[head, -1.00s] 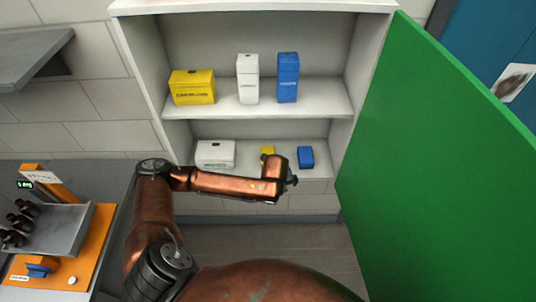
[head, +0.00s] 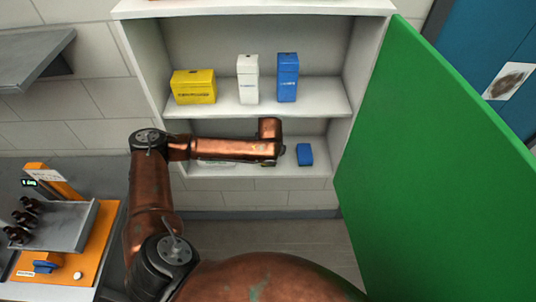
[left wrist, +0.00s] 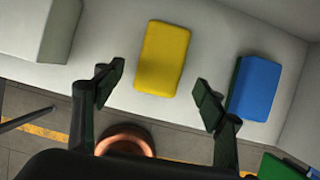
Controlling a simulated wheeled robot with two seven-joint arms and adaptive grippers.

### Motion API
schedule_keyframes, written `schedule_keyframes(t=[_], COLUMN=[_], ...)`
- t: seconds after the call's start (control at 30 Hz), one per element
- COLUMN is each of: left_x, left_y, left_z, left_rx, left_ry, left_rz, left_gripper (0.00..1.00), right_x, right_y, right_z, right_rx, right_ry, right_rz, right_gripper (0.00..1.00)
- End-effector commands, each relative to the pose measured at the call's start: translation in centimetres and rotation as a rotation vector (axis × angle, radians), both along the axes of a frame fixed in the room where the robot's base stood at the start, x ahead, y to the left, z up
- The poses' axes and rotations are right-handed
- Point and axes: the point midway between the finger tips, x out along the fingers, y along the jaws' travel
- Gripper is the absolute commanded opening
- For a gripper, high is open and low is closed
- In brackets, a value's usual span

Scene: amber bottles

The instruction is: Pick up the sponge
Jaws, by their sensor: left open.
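A yellow block (left wrist: 163,58), which looks like the sponge, lies on the white lower shelf (left wrist: 130,105). In the head view it is almost wholly hidden behind my left arm. A blue block (left wrist: 257,88) with a dark green side lies to its right; it also shows in the head view (head: 305,154). My left gripper (left wrist: 158,80) is open and empty. Its fingers are spread either side of the yellow block's near end in the wrist view, apparently short of it. In the head view its fingers are hidden. My right gripper is not in view.
A white box (left wrist: 60,30) is left of the yellow block. Yellow (head: 194,87), white (head: 248,79) and blue boxes (head: 288,77) stand on the upper shelf (head: 225,108) above my arm. A green door (head: 430,150) bounds the right. A bench with dark bottles is at left.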

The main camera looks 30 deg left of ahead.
Motion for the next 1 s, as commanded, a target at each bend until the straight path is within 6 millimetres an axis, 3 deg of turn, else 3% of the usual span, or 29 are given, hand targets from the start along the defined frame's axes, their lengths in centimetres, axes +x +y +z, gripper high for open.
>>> schedule_keyframes(t=[0.13,0.43,0.73,1.0], left_x=[1.1,2.2,2.4,2.4], left_y=[0.8,1.5,1.7,1.7], left_z=[0.1,-4.2,-4.7,-4.7], left_rx=[0.000,0.000,0.001,0.000], left_ry=[-0.001,0.001,-0.001,0.000], left_rz=[0.003,0.000,0.000,0.000], left_gripper=[0.65,0.65,0.65,0.47], right_x=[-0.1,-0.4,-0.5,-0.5], right_y=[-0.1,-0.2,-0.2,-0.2], right_z=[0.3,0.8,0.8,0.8], right_rx=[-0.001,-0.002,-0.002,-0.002], right_ry=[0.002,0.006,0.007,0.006], right_rz=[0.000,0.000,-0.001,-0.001], right_gripper=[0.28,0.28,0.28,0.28])
